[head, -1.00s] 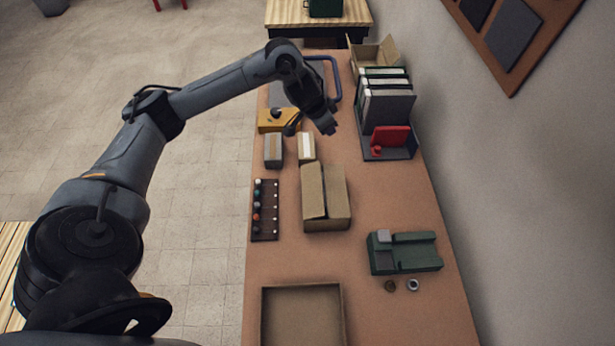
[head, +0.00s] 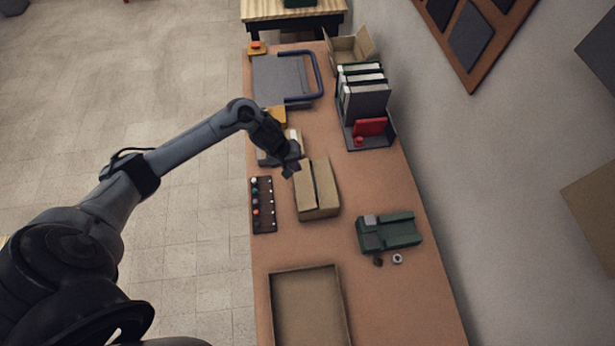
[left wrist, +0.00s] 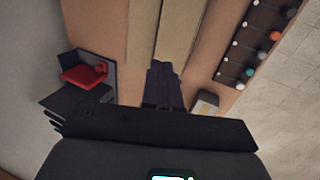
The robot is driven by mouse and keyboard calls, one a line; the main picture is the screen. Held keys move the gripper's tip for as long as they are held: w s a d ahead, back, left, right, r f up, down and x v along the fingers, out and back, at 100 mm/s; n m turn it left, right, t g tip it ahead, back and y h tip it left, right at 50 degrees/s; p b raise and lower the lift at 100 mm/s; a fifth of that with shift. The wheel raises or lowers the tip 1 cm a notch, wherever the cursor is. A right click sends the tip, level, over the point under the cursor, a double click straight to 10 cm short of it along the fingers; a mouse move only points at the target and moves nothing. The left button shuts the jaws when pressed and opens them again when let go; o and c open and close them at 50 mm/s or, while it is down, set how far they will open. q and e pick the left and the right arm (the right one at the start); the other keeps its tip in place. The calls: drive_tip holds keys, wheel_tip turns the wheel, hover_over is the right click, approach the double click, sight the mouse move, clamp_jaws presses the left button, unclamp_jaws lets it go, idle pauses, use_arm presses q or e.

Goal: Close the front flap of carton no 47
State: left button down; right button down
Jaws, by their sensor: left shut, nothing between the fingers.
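A brown carton (head: 318,196) stands mid-table; I cannot read a number on it. Its two long top flaps lie over the top with a narrow seam between them. It fills the upper middle of the left wrist view (left wrist: 178,30). My left gripper (head: 291,172) is shut and empty at the carton's far left corner in the head view. Its dark fingers (left wrist: 163,75) point at the carton's near end in the left wrist view. I cannot tell whether they touch it. The carton's far end is partly hidden by the gripper. My right gripper is not in view.
Small boxes (head: 265,158) sit beside the gripper, partly hidden. A ball rack (head: 263,225) lies left of the carton, a green device (head: 400,232) right, and a shallow tray (head: 347,320) in front. A binder rack (head: 372,144) and another open carton (head: 345,48) stand behind.

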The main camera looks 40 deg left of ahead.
sight(312, 182)
use_arm(q)
drive_tip(key=b+x, duration=0.1)
drive_tip(key=x, duration=1.1)
drive_tip(key=shift+f, duration=0.2)
drive_tip(key=shift+w+d+f+p, duration=0.1)
drive_tip(key=shift+w+d+p, duration=0.1)
drive_tip(key=shift+d+p, duration=0.1)
drive_tip(key=shift+w+d+f+p, duration=0.25)
drive_tip(key=shift+w+f+p, duration=0.05)
drive_tip(key=shift+f, duration=0.35)
drive_tip(key=shift+a, duration=0.1)
